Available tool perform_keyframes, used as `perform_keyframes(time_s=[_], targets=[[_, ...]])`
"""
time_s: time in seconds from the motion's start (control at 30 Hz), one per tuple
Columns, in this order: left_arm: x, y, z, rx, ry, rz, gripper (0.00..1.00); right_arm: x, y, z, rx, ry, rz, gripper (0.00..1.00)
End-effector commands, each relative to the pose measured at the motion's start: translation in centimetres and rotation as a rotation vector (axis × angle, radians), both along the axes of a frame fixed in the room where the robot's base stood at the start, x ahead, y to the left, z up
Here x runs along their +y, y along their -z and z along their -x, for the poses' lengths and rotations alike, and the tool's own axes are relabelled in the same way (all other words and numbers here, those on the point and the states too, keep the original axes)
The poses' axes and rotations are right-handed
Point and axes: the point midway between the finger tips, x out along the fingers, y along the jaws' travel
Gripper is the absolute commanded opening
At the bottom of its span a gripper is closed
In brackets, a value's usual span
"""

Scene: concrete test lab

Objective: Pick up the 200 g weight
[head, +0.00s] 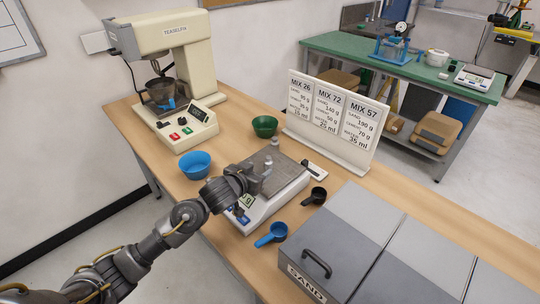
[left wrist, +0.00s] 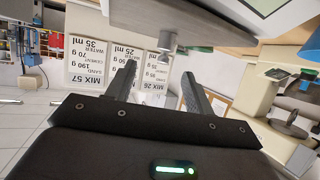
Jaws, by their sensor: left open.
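A small grey metal weight (head: 275,145) with a knob stands at the far edge of the scale's grey plate (head: 289,171). Its marking is not readable. In the left wrist view, which is upside down, the weight (left wrist: 167,41) shows beyond the fingertips, roughly in line with the gap between them. My left gripper (head: 264,176) is low over the scale, on the near side of the weight. It is open and empty (left wrist: 157,76), apart from the weight. My right gripper is not in view.
A green bowl (head: 265,126) and the sign board (head: 331,119) stand behind the scale. A blue bowl (head: 195,165) is to the left. A blue scoop (head: 271,234), a black scoop (head: 315,196) and the grey sand bin (head: 338,247) are to the right. A mixer (head: 165,75) stands at the back left.

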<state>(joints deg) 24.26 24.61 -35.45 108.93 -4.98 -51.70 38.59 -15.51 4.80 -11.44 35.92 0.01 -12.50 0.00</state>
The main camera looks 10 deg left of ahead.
Motion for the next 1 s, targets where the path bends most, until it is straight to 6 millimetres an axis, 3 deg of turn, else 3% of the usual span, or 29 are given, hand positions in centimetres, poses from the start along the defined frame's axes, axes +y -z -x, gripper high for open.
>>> perform_keyframes(time_s=[0.17,0.3,0.5,0.7,1.0], targets=[[0.5,0.3,-0.6,0.001,-0.012,0.0,0.53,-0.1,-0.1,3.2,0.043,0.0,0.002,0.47],[0.2,1.1,-2.5,0.001,-0.017,-0.002,0.53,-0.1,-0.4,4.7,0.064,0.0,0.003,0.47],[-0.4,2.0,-4.5,0.001,-0.015,-0.001,0.53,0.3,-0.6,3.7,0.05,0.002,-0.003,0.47],[-0.6,2.2,-4.9,0.0,-0.012,-0.001,0.53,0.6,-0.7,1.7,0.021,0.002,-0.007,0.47],[-0.9,3.7,-7.6,0.001,-0.011,-0.002,0.53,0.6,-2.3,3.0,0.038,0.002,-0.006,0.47]])
